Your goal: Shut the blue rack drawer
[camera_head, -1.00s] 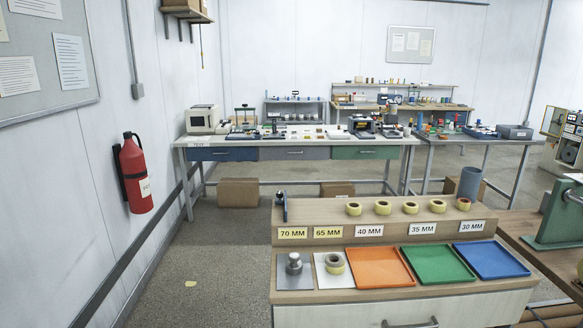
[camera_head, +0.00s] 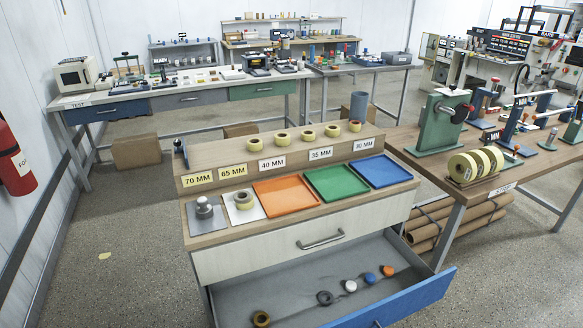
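The blue rack drawer (camera_head: 398,301) is pulled out at the bottom of the wooden cabinet, below a closed white drawer (camera_head: 290,240) with a metal handle. Its blue front is at the lower right, and its grey inside shows. Inside lie several small round items in a row, including a dark ring (camera_head: 325,297), a blue one (camera_head: 369,278) and an orange one (camera_head: 387,270). The bottom of the drawer front is cut off by the picture's edge. Neither of my grippers is in view.
The cabinet top holds orange (camera_head: 285,197), green (camera_head: 336,181) and blue trays (camera_head: 385,170), with tape rolls on a labelled shelf behind. A wooden workbench (camera_head: 410,143) stands close at right, with brown rolls (camera_head: 440,218) underneath.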

